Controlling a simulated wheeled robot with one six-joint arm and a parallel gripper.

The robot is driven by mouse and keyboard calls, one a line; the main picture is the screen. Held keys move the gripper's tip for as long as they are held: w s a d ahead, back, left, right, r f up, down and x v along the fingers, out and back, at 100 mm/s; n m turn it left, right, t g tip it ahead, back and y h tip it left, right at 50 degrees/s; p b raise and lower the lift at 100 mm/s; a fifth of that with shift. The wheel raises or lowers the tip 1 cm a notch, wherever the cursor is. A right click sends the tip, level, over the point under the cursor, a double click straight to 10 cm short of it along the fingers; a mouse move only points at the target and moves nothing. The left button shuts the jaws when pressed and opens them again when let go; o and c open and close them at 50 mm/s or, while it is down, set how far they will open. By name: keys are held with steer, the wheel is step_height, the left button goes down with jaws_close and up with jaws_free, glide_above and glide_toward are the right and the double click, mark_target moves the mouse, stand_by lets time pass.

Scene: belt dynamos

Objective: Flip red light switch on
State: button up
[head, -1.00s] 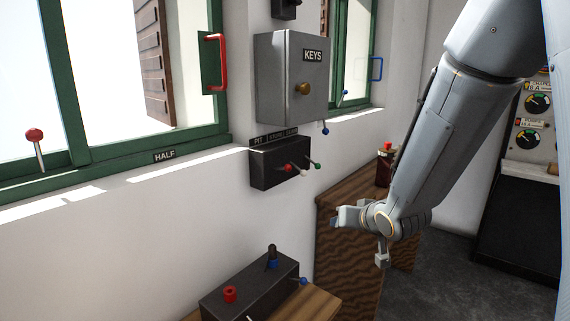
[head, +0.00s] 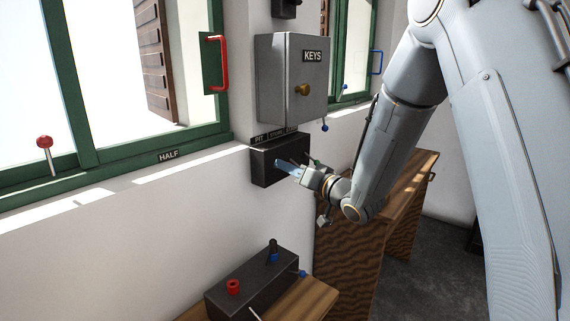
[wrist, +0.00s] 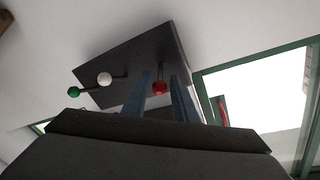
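The dark switch box (head: 265,168) is on the wall below the grey KEYS cabinet. Its red switch (wrist: 160,87) shows in the wrist view between the two blue-grey fingers of my gripper (wrist: 163,80), with gaps at both sides. My gripper is open. The white switch (wrist: 104,79) and green switch (wrist: 74,91) are to the left of the fingers. In the head view my gripper (head: 289,165) is in front of the box and hides the red switch; the green switch (head: 317,162) shows behind it.
The KEYS cabinet (head: 291,80) juts out above the box. A green-framed window with a red handle (head: 220,62) is to the left. Below, a black control box (head: 250,285) with red and blue knobs is on a wooden surface. A wooden cabinet (head: 345,240) stands below my gripper.

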steer(key=shift+x, duration=0.8)
jaws_close()
steer(key=shift+r+p, duration=0.3)
steer(key=shift+p, duration=0.55)
steer(key=shift+w+a+g+h+p, duration=0.1)
steer(key=shift+a+g+h+p, duration=0.05)
steer(key=shift+g+h+p, duration=0.45)
jaws_free()
